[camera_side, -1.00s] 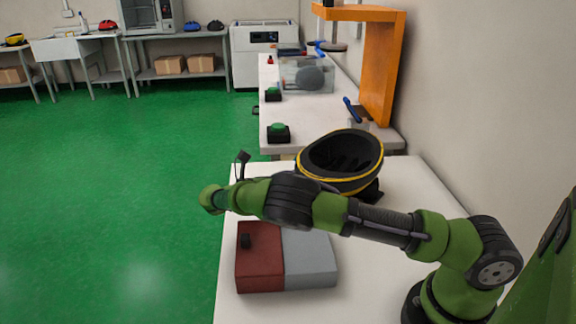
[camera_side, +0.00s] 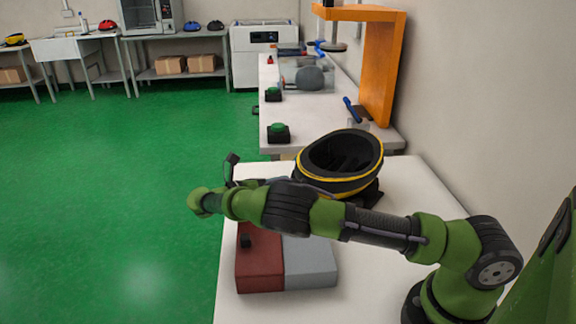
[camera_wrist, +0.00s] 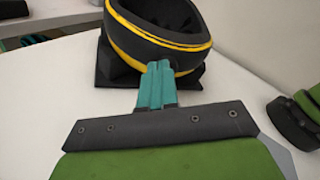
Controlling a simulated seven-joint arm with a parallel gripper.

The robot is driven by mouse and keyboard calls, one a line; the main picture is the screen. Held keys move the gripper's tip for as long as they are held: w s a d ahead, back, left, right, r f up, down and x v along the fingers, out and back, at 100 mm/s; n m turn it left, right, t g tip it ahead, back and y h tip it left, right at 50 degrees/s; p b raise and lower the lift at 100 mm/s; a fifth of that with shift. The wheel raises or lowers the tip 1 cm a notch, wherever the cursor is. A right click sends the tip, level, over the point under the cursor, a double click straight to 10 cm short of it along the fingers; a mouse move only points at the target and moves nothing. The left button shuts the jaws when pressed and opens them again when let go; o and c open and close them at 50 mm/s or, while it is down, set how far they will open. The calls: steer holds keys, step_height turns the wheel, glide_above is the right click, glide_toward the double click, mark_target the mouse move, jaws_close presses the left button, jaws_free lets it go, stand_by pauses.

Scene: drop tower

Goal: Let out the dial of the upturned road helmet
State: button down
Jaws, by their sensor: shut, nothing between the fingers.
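The road helmet (camera_side: 343,185) is black with a yellow stripe and lies upturned, its dark hollow facing up. It rests on a black stand (camera_side: 372,194) on the white table. In the wrist view the helmet (camera_wrist: 150,48) fills the top middle, above the stand (camera_wrist: 112,70). I cannot make out its dial. My gripper (camera_wrist: 158,66) shows as two teal fingers pressed together and empty. They point at the near side of the helmet and overlap its lower edge in the picture. I cannot tell whether they touch it. In the side view my arm hides the fingers.
A block, part red (camera_side: 259,262) and part grey (camera_side: 309,262), lies on the near table beneath my arm. Behind are a bench with green buttons (camera_side: 278,128) and an orange tower (camera_side: 381,75). A wall closes the right side.

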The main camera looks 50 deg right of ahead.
steer(key=a, duration=0.3)
steer(key=shift+w+a+f, duration=0.2)
steer(key=shift+w, duration=0.1)
steer(key=shift+r, duration=0.1)
steer(key=m+t+y, duration=0.2)
steer(key=m+t, duration=0.1)
steer(key=m, duration=0.1)
glide_toward(307, 182)
step_height(307, 182, down, 2)
steer(key=shift+s+d+r, duration=0.15)
steer(key=shift+s+d, duration=0.05)
steer(key=shift+d, duration=0.75)
steer(key=shift+s+d+r, duration=0.2)
steer(key=shift+d, duration=0.8)
steer(key=shift+s+d+r, duration=0.15)
steer(key=shift+s+d, duration=0.1)
steer(key=shift+d, duration=0.7)
steer(key=shift+w+d+f, duration=0.15)
steer(key=shift+w+f, duration=0.05)
steer(key=shift+f, duration=0.35)
